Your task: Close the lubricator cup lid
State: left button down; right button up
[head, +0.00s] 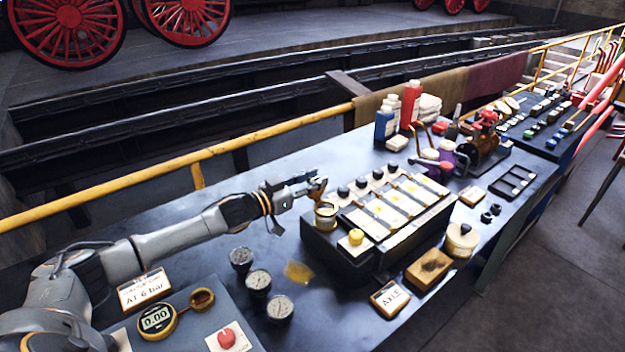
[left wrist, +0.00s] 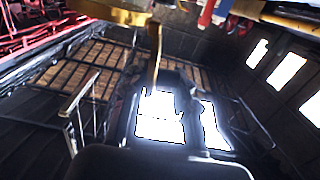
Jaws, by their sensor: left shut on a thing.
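The brass lubricator cup (head: 326,217) stands at the left end of a dark block on the bench in the head view. A small orange-brown piece, apparently its lid (head: 318,190), stands up above the cup's rim, between my left gripper's fingers. My left gripper (head: 316,187) is shut on it, reaching in from the left just above and behind the cup. The cup's inside is hard to make out. My right gripper is not in view.
Gauges (head: 258,281) stand left of the block. A yellow rail (head: 240,149) runs behind the bench.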

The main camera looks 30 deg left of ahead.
pick_arm(q)
jog(key=shift+s+d+r+m, duration=0.15)
jog(key=shift+d+m, duration=0.2)
jog(key=shift+m, duration=0.45)
jog(key=shift+s+d+r+m, duration=0.15)
jog(key=shift+d+m, duration=0.2)
jog(key=shift+m, duration=0.45)
jog(key=shift+s+d+f+m, duration=0.15)
jog(key=shift+d+m, duration=0.3)
jog(key=shift+m, duration=0.5)
jog(key=shift+s+d+f+m, duration=0.15)
jog(key=shift+d+m, duration=0.25)
jog(key=shift+m, duration=0.55)
jog(key=shift+r, duration=0.1)
dwell(0.4)
jog(key=c, duration=1.2)
grip_release()
jog(key=shift+o, duration=0.2)
jog(key=v, duration=1.2)
